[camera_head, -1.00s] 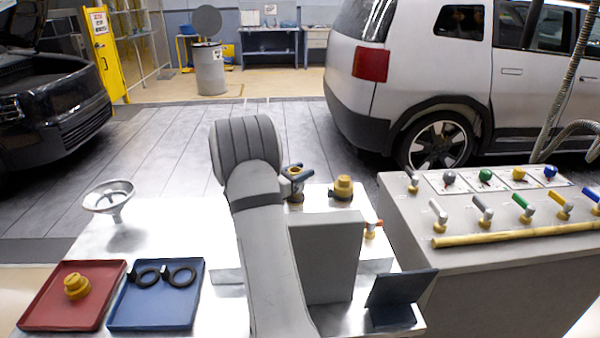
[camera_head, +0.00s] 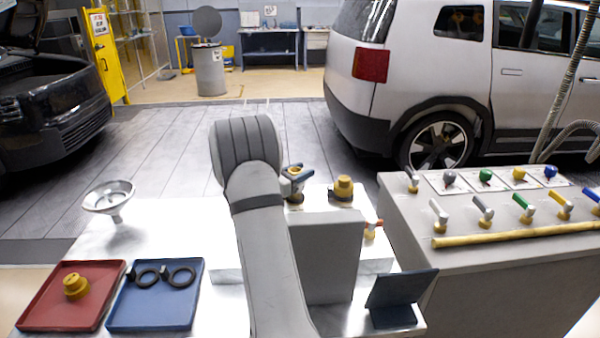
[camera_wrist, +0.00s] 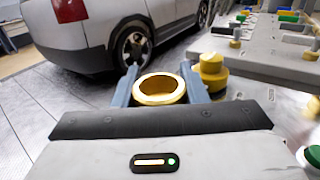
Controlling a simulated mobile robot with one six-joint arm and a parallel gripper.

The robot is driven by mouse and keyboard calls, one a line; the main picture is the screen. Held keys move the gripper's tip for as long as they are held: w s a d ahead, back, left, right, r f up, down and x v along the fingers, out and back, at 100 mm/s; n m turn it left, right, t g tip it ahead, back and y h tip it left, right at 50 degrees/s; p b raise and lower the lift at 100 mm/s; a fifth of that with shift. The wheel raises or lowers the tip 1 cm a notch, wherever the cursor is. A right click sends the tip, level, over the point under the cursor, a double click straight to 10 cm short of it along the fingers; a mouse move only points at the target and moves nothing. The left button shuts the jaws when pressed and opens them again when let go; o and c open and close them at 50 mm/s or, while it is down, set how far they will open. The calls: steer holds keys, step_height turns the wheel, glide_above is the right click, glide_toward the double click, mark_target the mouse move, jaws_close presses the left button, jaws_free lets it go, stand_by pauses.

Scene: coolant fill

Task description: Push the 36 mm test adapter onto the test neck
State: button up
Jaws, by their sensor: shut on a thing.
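My gripper (camera_wrist: 160,84) is shut on a gold, ring-shaped piece, the test adapter (camera_wrist: 161,89), seen from above with its hollow open upward. One blue-grey finger is on each side of it. In the head view my gripper (camera_head: 294,172) and a dark fitting (camera_head: 295,195) just beneath it are small, over the back left of the grey box top. The test neck is not clearly visible; the adapter and gripper may cover it. I cannot tell whether the adapter touches or sits on it. No size marking is readable.
A yellow stepped fitting (camera_head: 342,189) stands close to the right of my gripper, also in the wrist view (camera_wrist: 210,76). A red-handled valve (camera_head: 372,229) is on the box's right. A red tray (camera_head: 45,314) holds another yellow adapter; a blue tray (camera_head: 150,315) holds dark rings. A funnel (camera_head: 108,197) stands behind.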

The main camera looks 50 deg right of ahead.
steer(key=shift+f+b, duration=0.65)
steer(key=shift+f, duration=0.1)
stand_by(0.4)
steer(key=o, duration=1.1)
steer(key=shift+s, duration=0.1)
steer(key=shift+a+f, duration=0.1)
steer(key=a, duration=0.5)
steer(key=w+a, duration=0.1)
steer(key=a, duration=0.1)
steer(key=shift+a+r+b, duration=0.2)
steer(key=shift+a+b, duration=0.15)
steer(key=shift+b, duration=0.05)
steer(key=shift+r, duration=0.1)
